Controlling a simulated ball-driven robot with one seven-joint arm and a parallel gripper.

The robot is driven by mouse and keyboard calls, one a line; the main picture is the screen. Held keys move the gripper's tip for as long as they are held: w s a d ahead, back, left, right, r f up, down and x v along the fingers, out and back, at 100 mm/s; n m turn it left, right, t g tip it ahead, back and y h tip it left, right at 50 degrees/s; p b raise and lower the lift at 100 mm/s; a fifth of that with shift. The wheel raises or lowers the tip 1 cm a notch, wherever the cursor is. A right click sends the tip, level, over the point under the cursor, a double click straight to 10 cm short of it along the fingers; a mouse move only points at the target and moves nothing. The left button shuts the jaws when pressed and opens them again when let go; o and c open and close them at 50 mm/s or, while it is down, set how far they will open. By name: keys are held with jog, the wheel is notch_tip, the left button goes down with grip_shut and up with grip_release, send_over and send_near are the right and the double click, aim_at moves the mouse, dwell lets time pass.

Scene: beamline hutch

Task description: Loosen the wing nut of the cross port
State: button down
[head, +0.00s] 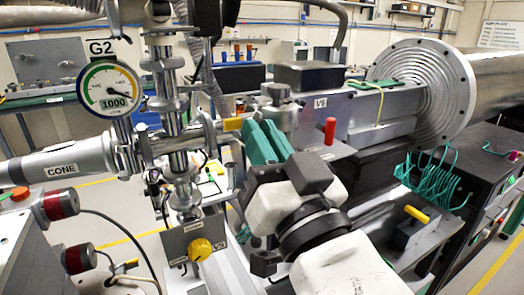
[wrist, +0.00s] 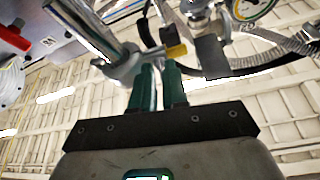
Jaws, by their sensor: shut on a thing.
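The cross port (head: 178,135) is a steel vacuum cross with flange clamps, left of centre in the head view. The yellow wing nut (head: 232,124) is at the end of its right arm, and shows in the wrist view (wrist: 176,51) beside a metal clamp (wrist: 124,68). My gripper (head: 254,132) has green fingers and reaches the nut from the right.
A round gauge (head: 109,88) marked G2 stands on the left above the CONE pipe (head: 60,165). A yellow knob (head: 200,249) sits on a box below the cross. A red handle (head: 330,131) and large ribbed flange (head: 420,88) are to the right.

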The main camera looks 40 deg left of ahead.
jog(key=shift+a+f+n+g+b, duration=0.1)
jog(key=shift+f+n+g+b, duration=0.1)
jog(key=shift+n+g+b, duration=0.45)
jog(key=c, duration=1.4)
grip_release()
jog(key=shift+o, duration=0.4)
jog(key=shift+r+p, duration=0.1)
jog(key=shift+p, duration=0.2)
jog(key=shift+w+r+y, duration=0.1)
jog(key=shift+y, duration=0.2)
jog(key=shift+t, duration=0.25)
